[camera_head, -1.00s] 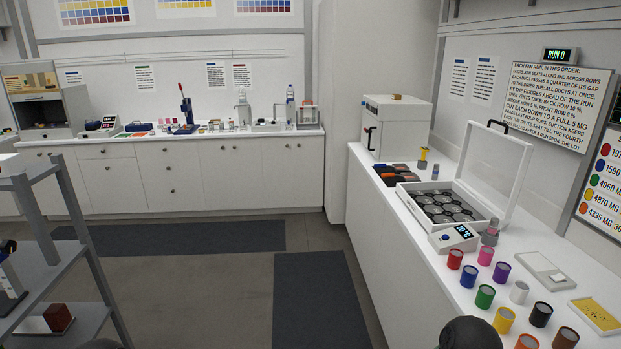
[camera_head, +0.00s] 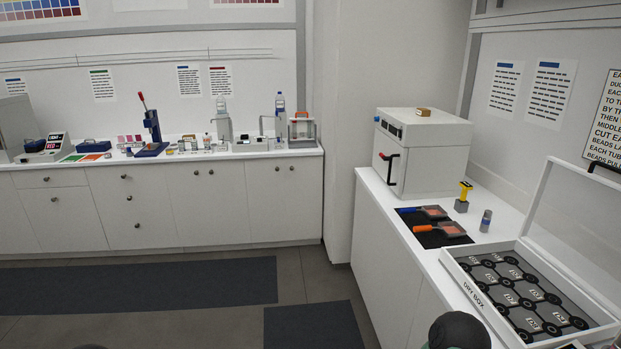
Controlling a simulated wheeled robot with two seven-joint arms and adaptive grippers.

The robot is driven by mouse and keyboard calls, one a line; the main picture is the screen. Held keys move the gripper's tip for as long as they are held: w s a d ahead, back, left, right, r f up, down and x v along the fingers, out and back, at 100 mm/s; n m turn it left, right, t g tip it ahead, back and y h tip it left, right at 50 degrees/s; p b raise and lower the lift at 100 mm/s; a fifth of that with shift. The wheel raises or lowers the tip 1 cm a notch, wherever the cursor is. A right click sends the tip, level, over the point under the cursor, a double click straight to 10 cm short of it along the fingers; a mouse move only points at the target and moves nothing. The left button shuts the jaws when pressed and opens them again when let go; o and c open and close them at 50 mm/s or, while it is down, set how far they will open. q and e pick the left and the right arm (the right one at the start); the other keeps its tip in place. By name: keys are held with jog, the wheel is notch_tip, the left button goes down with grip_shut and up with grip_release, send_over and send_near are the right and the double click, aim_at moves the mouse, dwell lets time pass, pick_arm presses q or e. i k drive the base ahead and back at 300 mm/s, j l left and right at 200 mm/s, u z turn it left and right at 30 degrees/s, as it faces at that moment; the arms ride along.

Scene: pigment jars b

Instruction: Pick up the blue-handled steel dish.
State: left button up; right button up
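The blue-handled steel dish (camera_head: 433,212) lies on the right counter, on a dark mat (camera_head: 430,241) in front of the white oven-like box. Its blue handle points left toward the counter's front edge, and its pan holds something reddish. A similar dish with an orange handle (camera_head: 452,229) lies just nearer to me. Neither of my grippers shows in the view. Only dark rounded parts, apparently of my arms, show at the bottom edge.
A white oven-like box (camera_head: 424,150) stands behind the dishes. A yellow-topped tool (camera_head: 463,196) and a small grey vial (camera_head: 486,221) stand to their right. An open-lidded dry box (camera_head: 475,293) sits nearer. The floor left of the counter is clear.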

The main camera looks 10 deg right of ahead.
aim_at(435, 212)
jog(key=i+z, duration=0.15)
jog(key=i, duration=0.35)
jog(key=i+j+z, duration=0.15)
jog(key=i, duration=0.3)
jog(key=i+j+z, duration=0.15)
jog(key=i, duration=0.35)
jog(key=i+j+z, duration=0.15)
jog(key=i, duration=0.3)
jog(key=j, duration=0.1)
